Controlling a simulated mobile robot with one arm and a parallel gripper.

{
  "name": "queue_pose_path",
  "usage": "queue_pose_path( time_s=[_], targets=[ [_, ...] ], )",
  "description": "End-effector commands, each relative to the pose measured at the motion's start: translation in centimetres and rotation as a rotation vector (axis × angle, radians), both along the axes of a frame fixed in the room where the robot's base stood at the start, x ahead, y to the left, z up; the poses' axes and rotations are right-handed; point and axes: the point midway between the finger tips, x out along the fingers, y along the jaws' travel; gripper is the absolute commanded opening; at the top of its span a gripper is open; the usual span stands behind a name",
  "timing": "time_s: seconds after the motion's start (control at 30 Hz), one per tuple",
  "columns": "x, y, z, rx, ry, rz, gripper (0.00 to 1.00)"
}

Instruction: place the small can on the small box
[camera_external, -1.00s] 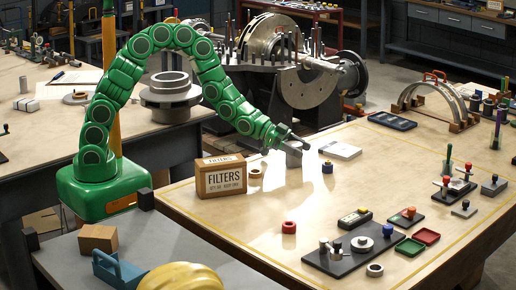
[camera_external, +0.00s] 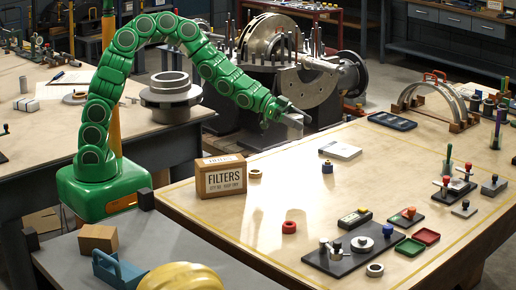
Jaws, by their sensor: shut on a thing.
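My gripper (camera_external: 289,117) at the end of the green arm is shut on a small grey can (camera_external: 294,130). It holds the can in the air near the back edge of the wooden table, and the fingers partly hide it. A cardboard box labelled FILTERS (camera_external: 221,183) stands on the table, below and left of the gripper. Nothing rests on its top. A smaller plain cardboard box (camera_external: 97,239) sits on the grey surface at the lower left, also with a bare top.
A large machine (camera_external: 310,80) stands behind. The table's middle is largely clear.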

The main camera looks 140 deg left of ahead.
Motion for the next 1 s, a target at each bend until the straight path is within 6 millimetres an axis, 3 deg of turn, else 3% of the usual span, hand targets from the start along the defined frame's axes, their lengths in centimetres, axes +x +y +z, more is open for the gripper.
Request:
queue_pose_path(
  time_s=[0.27,0.43,0.7,1.0],
  targets=[
    [0.4,-0.4,0.4,0.0,0.0,-0.009,0.28],
    [2.7,-3.0,1.8,0.003,0.0,-0.074,0.28],
    [8.3,-11.6,5.4,0.005,0.002,-0.269,0.28],
    [12.6,-22.8,8.5,0.004,0.004,-0.505,0.28]
  ],
)
